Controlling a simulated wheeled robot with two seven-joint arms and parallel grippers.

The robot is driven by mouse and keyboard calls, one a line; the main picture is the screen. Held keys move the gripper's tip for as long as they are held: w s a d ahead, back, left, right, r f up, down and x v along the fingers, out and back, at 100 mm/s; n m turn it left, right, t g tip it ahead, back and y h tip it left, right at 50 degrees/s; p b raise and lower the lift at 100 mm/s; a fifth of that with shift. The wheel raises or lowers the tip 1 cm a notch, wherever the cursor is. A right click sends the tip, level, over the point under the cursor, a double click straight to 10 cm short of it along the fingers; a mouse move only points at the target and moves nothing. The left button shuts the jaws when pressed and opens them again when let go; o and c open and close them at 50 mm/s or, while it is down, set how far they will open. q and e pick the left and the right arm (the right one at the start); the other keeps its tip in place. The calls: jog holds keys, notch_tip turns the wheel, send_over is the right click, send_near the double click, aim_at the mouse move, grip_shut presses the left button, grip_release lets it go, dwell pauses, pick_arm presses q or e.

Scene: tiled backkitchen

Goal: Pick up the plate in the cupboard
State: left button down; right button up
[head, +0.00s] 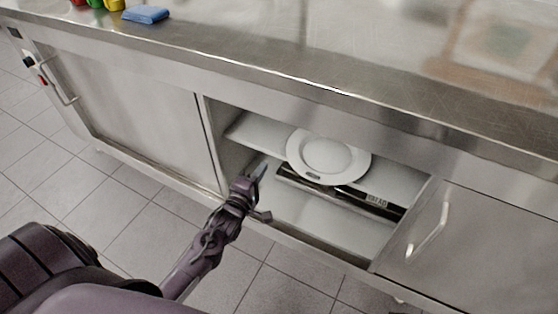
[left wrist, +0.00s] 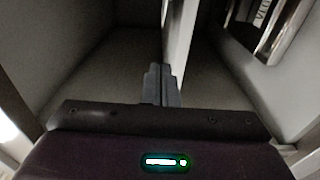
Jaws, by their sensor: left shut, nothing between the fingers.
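A white round plate (head: 328,155) lies in the open middle section of the steel cupboard (head: 215,165), above a dark tray-like item. My left gripper (head: 260,178) is at the cupboard opening, to the left of the plate and apart from it. Its two fingers (left wrist: 161,84) are together and empty in the left wrist view, pointing into the cupboard by a shelf edge. The plate does not show in the left wrist view. My right gripper is not in view.
A tray-like item with lettering (head: 365,197) sits under the plate. A white shelf (head: 258,132) spans the opening. A closed door with a handle (head: 428,232) is at right, another panel (head: 140,120) at left. A blue sponge (head: 145,15) lies on the steel counter (head: 250,45).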

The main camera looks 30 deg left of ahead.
pick_arm(q)
jog(key=w+d+b, duration=0.1)
jog(key=w+d, duration=0.1)
jog(key=w, duration=0.4)
jog(key=shift+d, duration=0.35)
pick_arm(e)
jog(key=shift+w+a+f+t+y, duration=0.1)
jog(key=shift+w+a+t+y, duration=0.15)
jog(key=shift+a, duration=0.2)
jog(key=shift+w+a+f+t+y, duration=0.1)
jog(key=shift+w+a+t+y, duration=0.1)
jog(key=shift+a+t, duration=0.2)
pick_arm(q)
jog(key=shift+w+d, duration=0.1)
jog(key=shift+w, duration=0.1)
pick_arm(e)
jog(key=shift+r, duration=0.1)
pick_arm(q)
jog(key=shift+w+d, duration=0.55)
jog(key=shift+d, duration=0.05)
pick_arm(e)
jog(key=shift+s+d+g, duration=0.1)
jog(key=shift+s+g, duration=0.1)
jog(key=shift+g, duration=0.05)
pick_arm(q)
jog(key=shift+a, duration=0.1)
